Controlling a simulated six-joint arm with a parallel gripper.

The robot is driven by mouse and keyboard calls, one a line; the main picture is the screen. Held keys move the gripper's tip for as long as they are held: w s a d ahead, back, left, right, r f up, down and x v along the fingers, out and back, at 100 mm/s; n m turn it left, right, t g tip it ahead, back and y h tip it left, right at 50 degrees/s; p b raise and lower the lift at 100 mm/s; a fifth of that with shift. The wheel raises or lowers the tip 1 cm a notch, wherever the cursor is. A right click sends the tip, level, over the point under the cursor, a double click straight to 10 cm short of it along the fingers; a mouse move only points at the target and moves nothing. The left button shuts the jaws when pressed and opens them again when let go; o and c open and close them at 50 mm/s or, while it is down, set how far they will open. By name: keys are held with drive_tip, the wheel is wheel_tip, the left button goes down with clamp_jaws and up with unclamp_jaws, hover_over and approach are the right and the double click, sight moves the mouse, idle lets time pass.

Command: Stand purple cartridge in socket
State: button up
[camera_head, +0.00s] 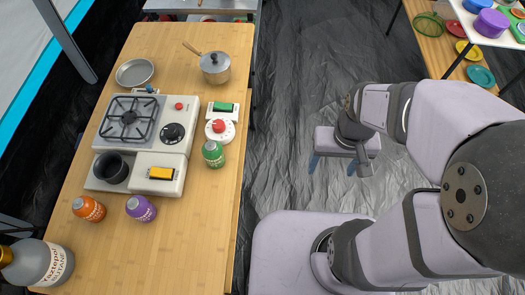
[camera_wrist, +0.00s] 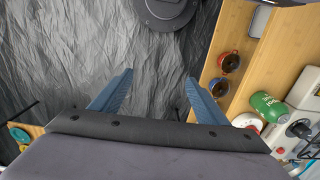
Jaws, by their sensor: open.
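The purple cartridge (camera_head: 141,208) is a short bottle with a grey cap. It stands on the wooden table, in front of the stove unit. A dark round socket (camera_head: 112,168) is set in the front left of the unit, with its opening showing and looking empty. My gripper (camera_head: 342,168) is over the floor, right of the table and well apart from the cartridge. In the wrist view its two blue fingers (camera_wrist: 158,90) are spread, with only dark floor between them. I cannot make out the purple cartridge in the wrist view.
An orange cartridge (camera_head: 90,208) stands left of the purple one, a green one (camera_head: 213,153) at the unit's right. A large grey bottle (camera_head: 45,263) is front left. A pot (camera_head: 215,67) stands behind. The table's front right is bare. Two cups (camera_wrist: 225,75) show in the wrist view.

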drive_tip(key=shift+w+a, duration=0.1)
drive_tip(key=w+a+n+b, duration=0.2)
drive_tip(key=a+b, duration=0.1)
drive_tip(key=a, duration=0.5)
drive_tip(key=w+a+n+t+b, duration=0.1)
drive_tip(key=w+a+n+b, duration=0.15)
drive_tip(key=a, duration=0.55)
drive_tip(key=w+a+n+b, duration=0.2)
drive_tip(key=a+n+b, duration=0.15)
drive_tip(key=a, duration=0.45)
drive_tip(key=n+y+b, duration=0.3)
drive_tip(key=n+b, duration=0.3)
drive_tip(key=b, duration=0.2)
hover_over(134, 205)
drive_tip(key=d, duration=0.2)
drive_tip(key=shift+s+a+r, duration=0.1)
drive_tip(key=shift+r, duration=0.3)
drive_tip(key=shift+m, duration=0.3)
drive_tip(key=shift+x, duration=3.65)
drive_tip(key=shift+s, duration=0.15)
drive_tip(key=shift+c, duration=0.3)
